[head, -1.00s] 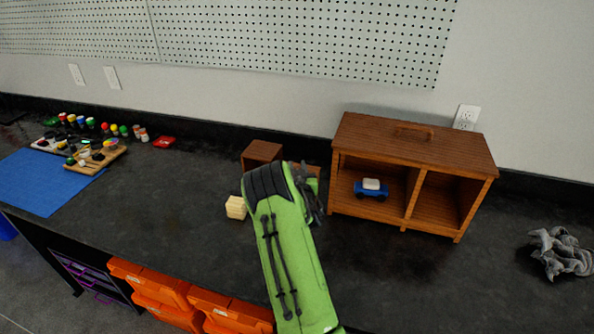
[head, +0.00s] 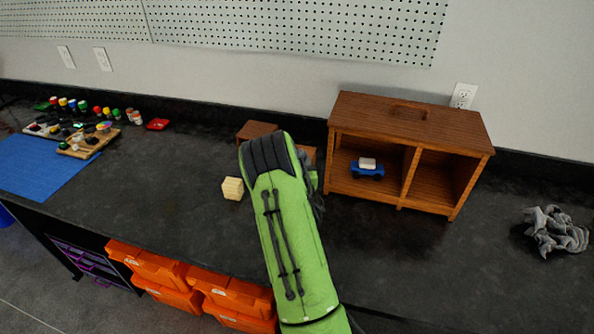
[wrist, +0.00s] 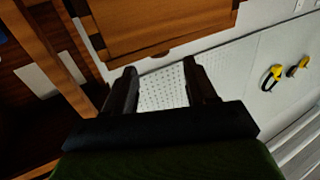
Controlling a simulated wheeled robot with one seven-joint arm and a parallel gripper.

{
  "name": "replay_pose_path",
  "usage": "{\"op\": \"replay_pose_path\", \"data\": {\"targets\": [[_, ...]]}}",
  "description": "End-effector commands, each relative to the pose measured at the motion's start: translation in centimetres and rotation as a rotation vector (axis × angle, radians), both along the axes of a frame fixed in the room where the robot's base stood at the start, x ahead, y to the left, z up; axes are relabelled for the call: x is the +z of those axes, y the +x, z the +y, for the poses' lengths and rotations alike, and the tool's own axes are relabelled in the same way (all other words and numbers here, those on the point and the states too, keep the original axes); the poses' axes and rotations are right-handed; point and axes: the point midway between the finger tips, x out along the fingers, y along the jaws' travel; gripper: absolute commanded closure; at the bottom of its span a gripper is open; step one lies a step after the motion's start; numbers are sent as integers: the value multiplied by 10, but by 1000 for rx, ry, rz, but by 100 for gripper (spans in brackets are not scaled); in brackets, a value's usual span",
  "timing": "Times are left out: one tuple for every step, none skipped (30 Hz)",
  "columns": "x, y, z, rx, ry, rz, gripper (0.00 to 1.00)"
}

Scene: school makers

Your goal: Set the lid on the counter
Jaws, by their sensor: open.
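A brown wooden cabinet with two open compartments stands on the dark counter (head: 160,215) against the wall. Its flat top, which looks like the lid (head: 370,110), has a handle (head: 410,111) and rests on the cabinet. My gripper (wrist: 160,82) is open, with nothing between its fingers in the wrist view. In the head view my green arm mostly hides it, left of the cabinet. A wooden panel (wrist: 160,25) is just beyond the fingertips in the wrist view; I cannot tell whether it is the lid.
A blue toy car (head: 367,170) sits in the cabinet's left compartment. A smaller brown box (head: 256,130) is partly behind my arm, and a pale wooden block (head: 232,188) is beside it. A crumpled grey cloth (head: 555,232) lies at right. Bare counter lies left of the block.

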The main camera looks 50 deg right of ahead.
Motion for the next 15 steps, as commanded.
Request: {"op": "replay_pose_path", "data": {"targets": [[-3,-11,8,-2,2,1,44],[-3,-17,13,-2,3,0,44],[-3,-24,19,-3,2,1,44],[-3,-29,23,-3,1,1,44],[-3,-33,26,-2,2,1,44],[-3,-38,30,-1,2,1,44],[-2,-40,33,0,0,0,44],[-2,-42,35,0,0,1,44],[-1,-44,36,0,-1,1,44],[1,-44,38,0,3,2,44],[4,-43,40,0,9,4,44],[10,-39,44,0,26,12,44],[17,-35,48,0,45,24,44],[24,-31,54,3,69,39,44],[36,-25,66,11,111,65,44]]}}
